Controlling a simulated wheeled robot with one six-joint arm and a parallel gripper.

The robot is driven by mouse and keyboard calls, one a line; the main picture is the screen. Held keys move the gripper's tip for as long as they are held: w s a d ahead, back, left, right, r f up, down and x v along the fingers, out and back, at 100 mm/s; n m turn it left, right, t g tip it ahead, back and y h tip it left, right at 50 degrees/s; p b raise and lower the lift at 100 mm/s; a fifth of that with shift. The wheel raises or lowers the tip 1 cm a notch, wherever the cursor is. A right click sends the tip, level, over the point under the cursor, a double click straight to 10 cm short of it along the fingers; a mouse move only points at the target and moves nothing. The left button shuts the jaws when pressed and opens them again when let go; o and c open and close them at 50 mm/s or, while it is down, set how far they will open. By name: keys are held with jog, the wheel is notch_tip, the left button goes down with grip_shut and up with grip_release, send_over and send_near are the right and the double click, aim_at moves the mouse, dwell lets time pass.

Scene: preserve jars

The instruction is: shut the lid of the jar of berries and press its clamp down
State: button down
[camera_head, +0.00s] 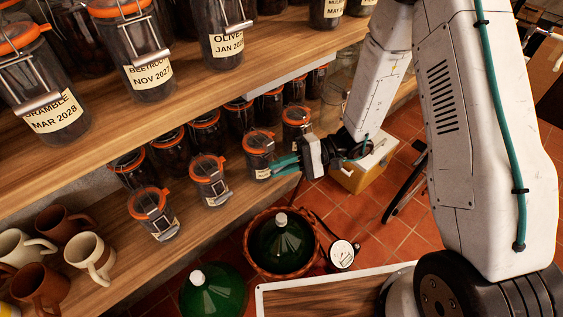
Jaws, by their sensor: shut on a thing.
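A glass jar (258,148) with an orange-rimmed lid stands on the lower shelf, at the right end of its front row. Its lid looks down on the rim. My gripper (273,167) reaches in from the right with teal fingers at the jar's front right side, by its label. The fingers are closer together than the jar is wide and look shut on the jar's wire clamp, though the clamp is mostly hidden by them. The jar's label is too small to read, and I cannot make out berries inside.
Similar clamp jars (210,180) stand left of and behind this one. The upper shelf (190,95) with larger jars overhangs them. Mugs (90,258) stand at the lower left. Green demijohns (282,243), a gauge (342,254) and a yellow box (362,170) are on the tiled floor.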

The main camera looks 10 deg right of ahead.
jog(key=n, duration=0.1)
jog(key=f+n+y, duration=0.1)
jog(key=n, duration=0.1)
jog(key=f+n+y, duration=0.1)
jog(key=n, duration=0.1)
jog(key=shift+w+a+f+g, duration=0.15)
jog(key=shift+w+a+g, duration=0.15)
jog(key=shift+w, duration=0.1)
jog(key=shift+w+a+f+n+g+y, duration=0.15)
jog(key=shift+w+f+n+g+y, duration=0.1)
jog(key=shift+n, duration=0.7)
jog(key=shift+w+a+f+n+g+y, duration=0.1)
jog(key=shift+w+f+n+g+y, duration=0.1)
jog(key=shift+n, duration=0.7)
jog(key=shift+w+a+f+n+g+y, duration=0.15)
jog(key=shift+w+f+n+g+y, duration=0.1)
jog(key=shift+n, duration=0.7)
jog(key=c, duration=1.7)
grip_release()
jog(key=shift+c, duration=0.2)
jog(key=v, duration=0.7)
jog(key=shift+w+d, duration=0.2)
jog(key=shift+d, duration=0.15)
